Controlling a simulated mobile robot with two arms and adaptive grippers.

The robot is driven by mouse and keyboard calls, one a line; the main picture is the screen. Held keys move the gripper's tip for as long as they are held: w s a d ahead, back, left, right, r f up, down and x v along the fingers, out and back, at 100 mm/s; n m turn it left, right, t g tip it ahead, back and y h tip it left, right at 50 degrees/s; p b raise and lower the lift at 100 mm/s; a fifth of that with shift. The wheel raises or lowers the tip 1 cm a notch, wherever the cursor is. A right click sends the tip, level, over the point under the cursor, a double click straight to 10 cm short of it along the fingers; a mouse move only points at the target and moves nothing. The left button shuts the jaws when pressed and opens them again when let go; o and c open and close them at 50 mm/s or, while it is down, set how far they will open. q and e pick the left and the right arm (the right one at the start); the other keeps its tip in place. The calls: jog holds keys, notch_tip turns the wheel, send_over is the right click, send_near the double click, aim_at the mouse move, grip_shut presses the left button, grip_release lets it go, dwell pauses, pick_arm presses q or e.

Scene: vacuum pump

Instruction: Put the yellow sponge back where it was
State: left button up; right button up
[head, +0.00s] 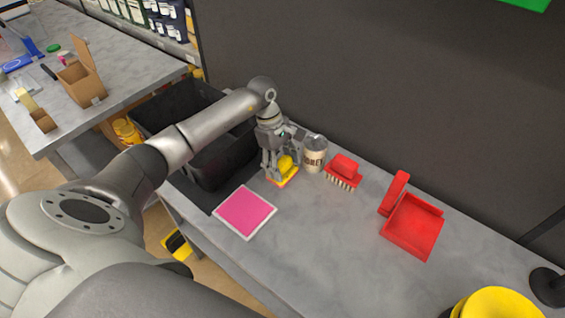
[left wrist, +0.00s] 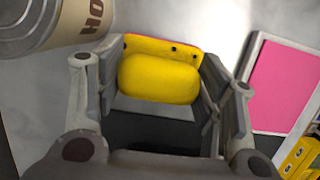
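The yellow sponge (head: 287,164) is at the left gripper's fingertips, low over the grey worktop near the cup. A small pink-red edge shows under the sponge in the head view; I cannot tell whether the sponge touches the worktop. My right gripper is not in view.
A HOTEL-like lettered cup (head: 314,154) stands close right of the gripper. A red brush (head: 343,171) and red dustpan (head: 412,226) lie farther right. A pink white-edged pad (head: 244,212) lies in front. A black crate (head: 183,104) is left. Worktop (head: 325,235) is clear in front.

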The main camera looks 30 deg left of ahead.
pick_arm(q)
jog(key=o, duration=0.4)
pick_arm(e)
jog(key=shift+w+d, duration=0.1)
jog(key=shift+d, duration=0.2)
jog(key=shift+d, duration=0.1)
pick_arm(q)
jog(key=shift+r+p, duration=0.2)
jog(key=shift+p, duration=0.1)
jog(key=shift+w+a+r+b, duration=0.1)
jog(key=shift+a+r+b, duration=0.05)
jog(key=shift+r+b, duration=0.15)
jog(key=b+v, duration=0.3)
jog(key=v, duration=0.8)
jog(key=shift+r+b, duration=0.1)
jog(key=shift+b, duration=0.3)
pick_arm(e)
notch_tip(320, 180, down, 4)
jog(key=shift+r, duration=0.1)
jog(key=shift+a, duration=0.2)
